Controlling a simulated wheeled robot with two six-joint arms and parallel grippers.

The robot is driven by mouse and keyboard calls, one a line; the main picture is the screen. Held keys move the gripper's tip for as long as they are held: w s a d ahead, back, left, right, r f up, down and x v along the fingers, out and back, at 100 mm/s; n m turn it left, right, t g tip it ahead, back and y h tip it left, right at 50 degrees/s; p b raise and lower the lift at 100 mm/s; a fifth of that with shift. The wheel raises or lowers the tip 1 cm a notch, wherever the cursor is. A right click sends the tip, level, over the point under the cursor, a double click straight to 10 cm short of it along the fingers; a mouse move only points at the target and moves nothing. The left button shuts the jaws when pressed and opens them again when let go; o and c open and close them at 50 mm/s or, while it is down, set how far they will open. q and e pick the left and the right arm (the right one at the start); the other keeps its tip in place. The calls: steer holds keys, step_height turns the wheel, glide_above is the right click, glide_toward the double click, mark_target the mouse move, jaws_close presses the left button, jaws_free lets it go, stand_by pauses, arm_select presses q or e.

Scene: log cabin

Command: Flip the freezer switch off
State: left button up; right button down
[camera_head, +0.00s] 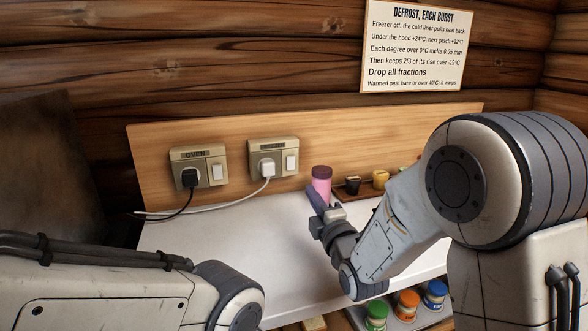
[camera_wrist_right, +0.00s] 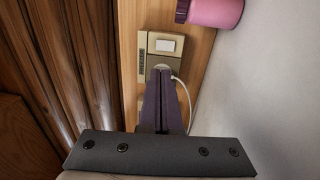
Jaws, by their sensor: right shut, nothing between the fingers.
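A beige socket plate (camera_head: 274,158) with a white rocker switch (camera_head: 291,162) and a white plug (camera_head: 267,168) is on the wooden backboard; its label is too small to read surely. The same plate (camera_wrist_right: 149,62), with its rocker (camera_wrist_right: 166,45), shows in the right wrist view, beyond my fingertips. A second plate (camera_head: 199,166), labelled OVEN, is to its left with a black plug (camera_head: 190,178) and its own rocker (camera_head: 217,172). My right gripper (camera_head: 316,197) is shut and empty over the counter, right of and lower than the unlabelled-looking plate, apart from it. My left gripper is out of view.
A pink jar (camera_head: 321,180) stands behind my right gripper, close to it. Small cups (camera_head: 380,178) sit on a wooden tray right of it. The white counter (camera_head: 225,235) is otherwise largely clear. Several coloured jars (camera_head: 407,304) stand below. A notice (camera_head: 417,45) hangs above.

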mark_target(290, 160)
steer(key=p+x, duration=0.2)
steer(key=x, duration=1.2)
steer(key=shift+p, duration=0.4)
